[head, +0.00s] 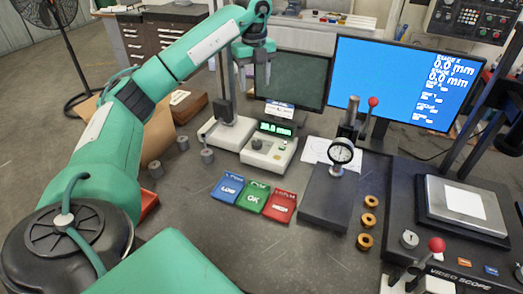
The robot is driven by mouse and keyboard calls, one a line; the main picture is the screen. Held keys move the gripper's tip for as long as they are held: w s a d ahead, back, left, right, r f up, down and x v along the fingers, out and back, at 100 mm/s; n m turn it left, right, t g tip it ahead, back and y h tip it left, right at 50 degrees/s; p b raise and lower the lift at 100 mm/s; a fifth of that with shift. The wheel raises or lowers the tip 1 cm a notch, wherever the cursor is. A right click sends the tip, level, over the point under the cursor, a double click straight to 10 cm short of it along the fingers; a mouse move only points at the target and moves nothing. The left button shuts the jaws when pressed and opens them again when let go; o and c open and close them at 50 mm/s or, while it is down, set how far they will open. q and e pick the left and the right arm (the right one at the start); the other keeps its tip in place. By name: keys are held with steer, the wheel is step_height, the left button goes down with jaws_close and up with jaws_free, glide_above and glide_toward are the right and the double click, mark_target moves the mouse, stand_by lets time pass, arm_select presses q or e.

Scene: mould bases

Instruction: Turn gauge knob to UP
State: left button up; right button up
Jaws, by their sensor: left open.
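The gauge unit (270,150) is a light box with a green digital display reading about 30.0 mm. It sits on the bench near the middle of the head view. A small dark knob (257,143) is on its front left; the direction it points is too small to tell. My left gripper (256,84) points downward above and behind the gauge unit in the picture, in front of the dark monitor. It is open and empty, apart from the knob. My right gripper is not in view.
A column stand (228,130) is left of the gauge unit. Blue, green and red trays (252,197) lie in front. A dial gauge stand (329,205), brass rings (369,219) and a video scope (466,205) are on the right. Small metal cylinders (207,155) stand at left.

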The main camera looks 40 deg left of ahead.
arm_select(q)
steer(key=b, duration=0.6)
glide_above(257, 143)
step_height(257, 143, down, 8)
step_height(257, 143, down, 7)
steer(key=shift+a+b, duration=0.1)
steer(key=shift+b, duration=0.45)
step_height(257, 143, down, 7)
steer(key=shift+r+p, duration=0.1)
steer(key=shift+p, duration=0.4)
steer(key=shift+f, duration=0.5)
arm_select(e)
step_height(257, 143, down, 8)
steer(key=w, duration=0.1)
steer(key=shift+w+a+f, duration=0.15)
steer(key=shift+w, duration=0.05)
arm_select(q)
steer(key=c, duration=1)
